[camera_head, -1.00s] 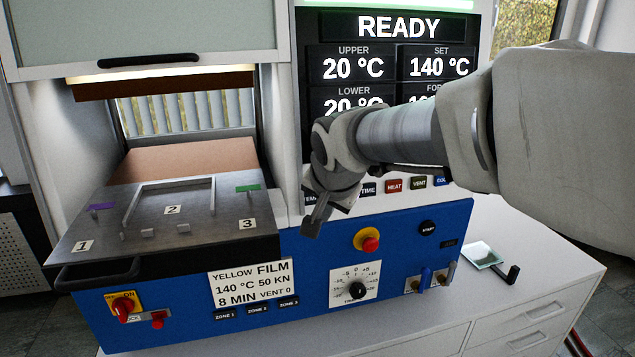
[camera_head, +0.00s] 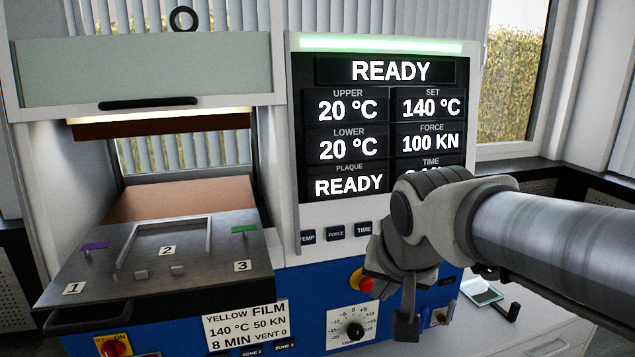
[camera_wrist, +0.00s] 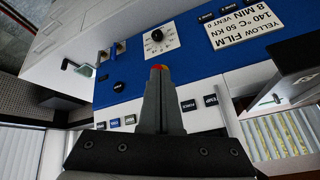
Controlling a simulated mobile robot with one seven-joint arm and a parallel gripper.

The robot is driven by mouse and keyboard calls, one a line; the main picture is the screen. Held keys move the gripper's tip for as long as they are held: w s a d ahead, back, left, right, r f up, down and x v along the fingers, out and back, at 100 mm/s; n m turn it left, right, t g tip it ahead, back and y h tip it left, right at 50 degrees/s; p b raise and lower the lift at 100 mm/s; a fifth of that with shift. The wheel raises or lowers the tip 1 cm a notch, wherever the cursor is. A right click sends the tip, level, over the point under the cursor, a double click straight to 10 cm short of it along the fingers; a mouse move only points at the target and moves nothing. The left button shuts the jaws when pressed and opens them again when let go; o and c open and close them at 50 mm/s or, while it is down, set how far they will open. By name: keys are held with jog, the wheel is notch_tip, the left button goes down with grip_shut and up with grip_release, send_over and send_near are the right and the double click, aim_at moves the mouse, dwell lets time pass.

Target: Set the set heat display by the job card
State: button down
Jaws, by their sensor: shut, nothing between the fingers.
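The set heat display (camera_head: 432,107) on the press panel reads 140 °C. The job card (camera_head: 246,324) on the blue front reads yellow film, 140 °C, 50 kN, 8 min, vent 0; it also shows upside down in the wrist view (camera_wrist: 254,24). The TEMP button (camera_head: 308,237) is in a row under the displays, with FORCE and TIME beside it. My gripper (camera_head: 406,328) is shut and empty, in front of the panel to the right of the trim dial. It covers the right part of the button row. In the wrist view its closed fingers (camera_wrist: 160,100) point toward the blue front.
The force display (camera_head: 432,139) reads 100 kN; the time display is partly hidden by my arm. A red stop button (camera_head: 367,285) sits just left of my gripper. The dial (camera_head: 355,330) is below. A metal tray (camera_head: 75,270) juts out at left.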

jog(key=s+d+f+n, duration=0.1)
jog(key=s+d, duration=0.1)
jog(key=s, duration=0.4)
jog(key=s+d+f+n, duration=0.2)
jog(key=s, duration=0.4)
jog(key=shift+s+d+f+g, duration=0.2)
jog(key=shift+s+d+g, duration=0.05)
jog(key=shift+d+g, duration=0.15)
